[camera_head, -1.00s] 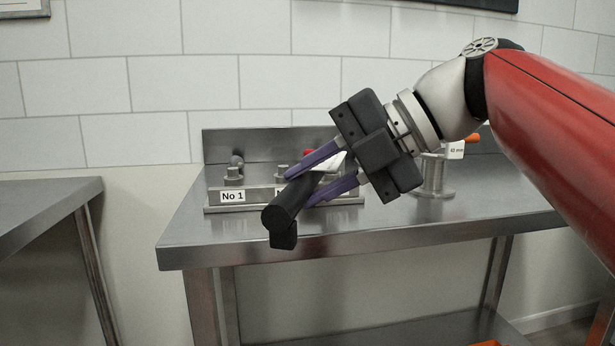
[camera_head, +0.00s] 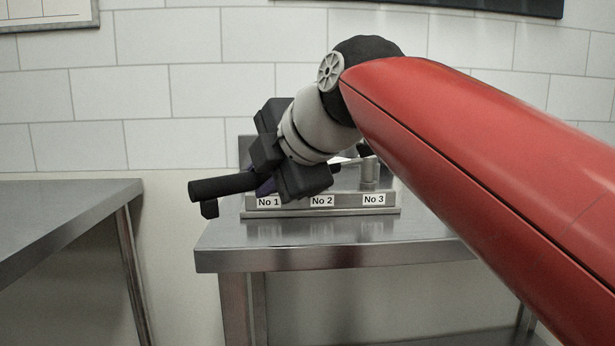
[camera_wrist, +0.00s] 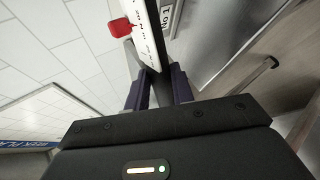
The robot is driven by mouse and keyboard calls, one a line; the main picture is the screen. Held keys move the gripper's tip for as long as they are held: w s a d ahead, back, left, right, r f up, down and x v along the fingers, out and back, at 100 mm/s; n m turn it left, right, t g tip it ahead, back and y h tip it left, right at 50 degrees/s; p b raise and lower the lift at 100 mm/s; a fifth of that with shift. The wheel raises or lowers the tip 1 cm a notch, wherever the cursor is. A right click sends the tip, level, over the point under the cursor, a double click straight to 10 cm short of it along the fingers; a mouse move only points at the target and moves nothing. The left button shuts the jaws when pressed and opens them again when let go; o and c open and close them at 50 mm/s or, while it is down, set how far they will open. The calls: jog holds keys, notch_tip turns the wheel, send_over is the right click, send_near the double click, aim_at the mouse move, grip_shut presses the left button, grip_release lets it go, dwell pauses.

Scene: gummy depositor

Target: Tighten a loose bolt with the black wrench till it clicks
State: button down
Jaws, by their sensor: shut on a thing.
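The black wrench (camera_head: 222,186) points its thick black handle left, with a short downward stub at its end. My gripper (camera_head: 265,186) is shut on it; the purple fingers are mostly hidden behind the gripper body. In the wrist view my gripper (camera_wrist: 159,82) has its fingers on both sides of the wrench (camera_wrist: 160,95). The bolt stand (camera_head: 325,212) carries labels No 1, No 2 and No 3. A metal bolt post (camera_head: 369,174) stands above No 3. My arm hides the bolts at No 1 and No 2. I cannot tell whether the wrench touches any bolt.
The stand sits on a steel table (camera_head: 330,256) against a tiled wall. Another steel table (camera_head: 60,205) stands at the left, with a gap between them. A red piece (camera_wrist: 121,27) shows in the wrist view beside a pale printed strip (camera_wrist: 142,30).

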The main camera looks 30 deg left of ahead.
jog(key=shift+w+d+r+p, duration=0.1)
jog(key=shift+w+r+p, duration=0.1)
jog(key=shift+r+p, duration=1)
notch_tip(320, 180, up, 4)
jog(key=p, duration=0.3)
jog(key=shift+s, duration=0.1)
